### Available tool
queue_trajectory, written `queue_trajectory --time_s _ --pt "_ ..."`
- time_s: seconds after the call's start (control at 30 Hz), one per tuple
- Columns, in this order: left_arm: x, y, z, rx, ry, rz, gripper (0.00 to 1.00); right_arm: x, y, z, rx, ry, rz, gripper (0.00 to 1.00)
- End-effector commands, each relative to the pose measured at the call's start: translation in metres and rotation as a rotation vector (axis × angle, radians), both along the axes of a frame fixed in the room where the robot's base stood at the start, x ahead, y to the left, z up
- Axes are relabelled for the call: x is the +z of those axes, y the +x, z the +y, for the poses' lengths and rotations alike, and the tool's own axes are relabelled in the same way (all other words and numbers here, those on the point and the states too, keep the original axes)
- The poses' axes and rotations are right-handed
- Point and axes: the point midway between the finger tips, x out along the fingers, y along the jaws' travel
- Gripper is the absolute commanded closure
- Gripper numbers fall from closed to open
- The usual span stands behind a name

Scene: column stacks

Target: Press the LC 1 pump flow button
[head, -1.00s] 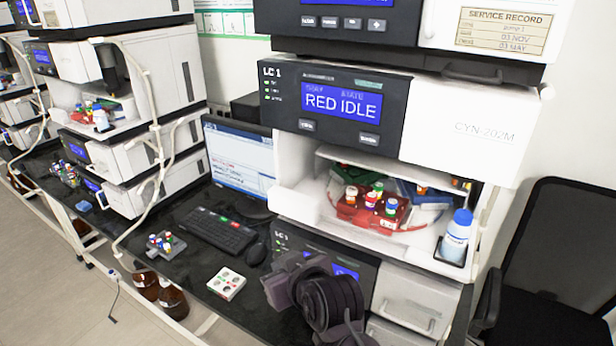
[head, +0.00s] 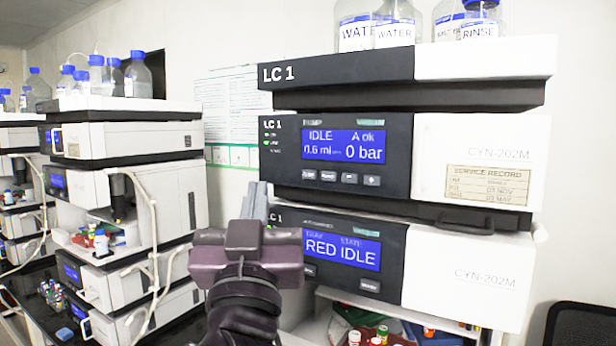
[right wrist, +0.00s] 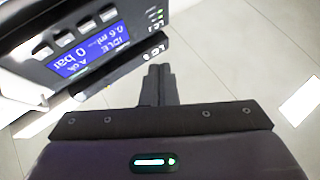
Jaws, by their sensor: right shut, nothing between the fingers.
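The LC 1 pump module (head: 290,150) is the dark panel with a blue display (head: 343,145) reading IDLE, A ok, 0.6 ml and 0 bar. A row of several small grey buttons (head: 328,176) sits below the display; their labels are too small to read surely. The pump display (right wrist: 88,50) and buttons (right wrist: 63,37) also show upside down in the right wrist view. My right gripper (head: 255,200) is shut and empty, pointing up, left of the pump panel and lower than its buttons. Its closed fingers (right wrist: 158,82) appear apart from the panel. My left gripper is out of view.
Below the pump is a module (head: 340,250) reading RED IDLE, with an open vial bay beneath. Solvent bottles (head: 394,25) stand on top of the stack. Another column stack (head: 130,140) stands to the left. The space between the stacks is open.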

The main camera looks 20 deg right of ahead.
Motion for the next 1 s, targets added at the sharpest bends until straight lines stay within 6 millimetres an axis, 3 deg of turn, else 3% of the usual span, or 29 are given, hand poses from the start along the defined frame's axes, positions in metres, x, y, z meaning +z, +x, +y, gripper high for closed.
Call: queue_trajectory --time_s 0.53,1.0 --pt "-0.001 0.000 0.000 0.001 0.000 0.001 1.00 0.004 0.000 -0.005 -0.016 -0.001 -0.016 1.00" --pt "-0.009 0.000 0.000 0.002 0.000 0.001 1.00 0.003 0.038 -0.054 -0.018 -0.001 -0.014 1.00"
